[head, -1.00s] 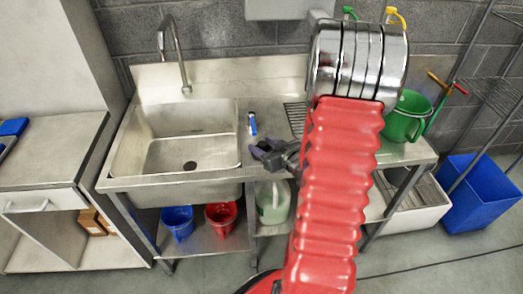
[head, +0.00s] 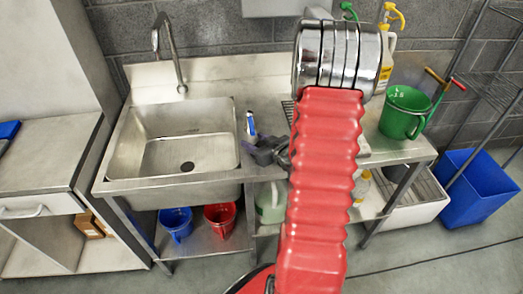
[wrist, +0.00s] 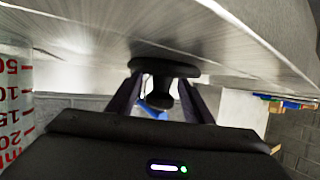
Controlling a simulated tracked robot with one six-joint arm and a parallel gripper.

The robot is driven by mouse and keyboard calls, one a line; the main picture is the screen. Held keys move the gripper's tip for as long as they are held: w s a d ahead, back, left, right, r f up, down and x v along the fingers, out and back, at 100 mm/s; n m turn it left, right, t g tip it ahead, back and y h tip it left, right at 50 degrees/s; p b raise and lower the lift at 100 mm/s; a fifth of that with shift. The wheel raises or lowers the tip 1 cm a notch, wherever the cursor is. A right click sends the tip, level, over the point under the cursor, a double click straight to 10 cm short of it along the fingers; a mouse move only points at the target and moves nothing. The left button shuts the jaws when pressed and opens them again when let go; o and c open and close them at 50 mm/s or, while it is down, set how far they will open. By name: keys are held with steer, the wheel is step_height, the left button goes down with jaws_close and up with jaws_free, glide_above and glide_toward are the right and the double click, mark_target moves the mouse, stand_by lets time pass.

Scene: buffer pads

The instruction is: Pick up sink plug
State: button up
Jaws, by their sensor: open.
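The black sink plug (wrist: 165,69) shows in the wrist view, where the picture is upside down. Its wide round disc is against the metal worktop (wrist: 235,35), and its narrower knob points down in the picture. My gripper (wrist: 162,112) is open, with one dark finger on each side of the knob. I cannot tell whether either finger touches it. In the head view my gripper (head: 266,151) is low over the worktop just right of the sink (head: 205,155). The plug cannot be made out there.
A blue and white item (head: 250,125) stands just behind my gripper. A clear jug with red markings (wrist: 15,100) is close at the left in the wrist view. A green bucket (head: 403,112) stands right of my arm. The tap (head: 168,45) rises behind the sink.

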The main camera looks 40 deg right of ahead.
steer(key=c, duration=1.2)
steer(key=shift+o, duration=0.2)
steer(key=shift+r, duration=0.15)
